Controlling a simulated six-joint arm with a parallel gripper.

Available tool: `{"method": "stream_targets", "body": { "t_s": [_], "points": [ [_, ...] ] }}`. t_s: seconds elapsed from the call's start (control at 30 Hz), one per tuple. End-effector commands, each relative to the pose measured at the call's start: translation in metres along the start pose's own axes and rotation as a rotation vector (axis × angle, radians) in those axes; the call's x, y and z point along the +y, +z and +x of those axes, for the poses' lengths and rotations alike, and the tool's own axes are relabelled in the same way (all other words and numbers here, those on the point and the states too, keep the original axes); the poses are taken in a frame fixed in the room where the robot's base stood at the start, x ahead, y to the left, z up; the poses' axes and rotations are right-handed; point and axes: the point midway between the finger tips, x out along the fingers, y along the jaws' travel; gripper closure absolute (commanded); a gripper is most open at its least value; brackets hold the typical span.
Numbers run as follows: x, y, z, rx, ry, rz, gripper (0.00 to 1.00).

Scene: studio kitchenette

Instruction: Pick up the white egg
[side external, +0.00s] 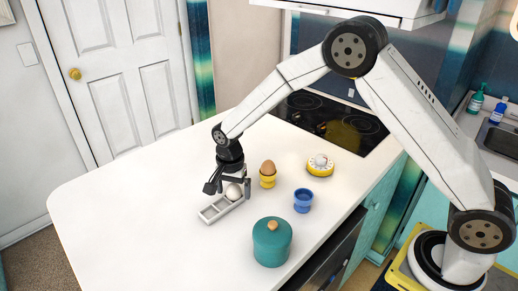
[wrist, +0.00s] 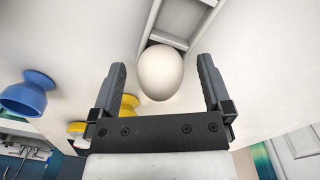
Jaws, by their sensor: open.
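In the wrist view the egg (wrist: 160,73) lies between the fingertips, with a gap on each side. My gripper (side external: 231,184) is over that end of the tray, pointing down. In the wrist view my gripper (wrist: 162,62) is open and its two dark fingers flank the egg without visibly touching it. Part of the egg is hidden behind a finger in the side view.
A brown egg in a yellow cup (side external: 267,181) stands just right of my gripper. A black cooktop (side external: 335,122) is behind. The counter's left is clear.

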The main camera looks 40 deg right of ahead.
Motion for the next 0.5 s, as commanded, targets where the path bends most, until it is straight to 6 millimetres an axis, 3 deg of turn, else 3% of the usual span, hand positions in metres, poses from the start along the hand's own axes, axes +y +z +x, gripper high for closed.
{"method": "stream_targets", "body": {
  "t_s": [0.3,0.5],
  "points": [
    [-0.0002,0.0,-0.0005,0.0,-0.001,0.0,0.0],
    [-0.0002,0.0,-0.0006,0.0,-0.001,0.0,0.64]
  ]
}}
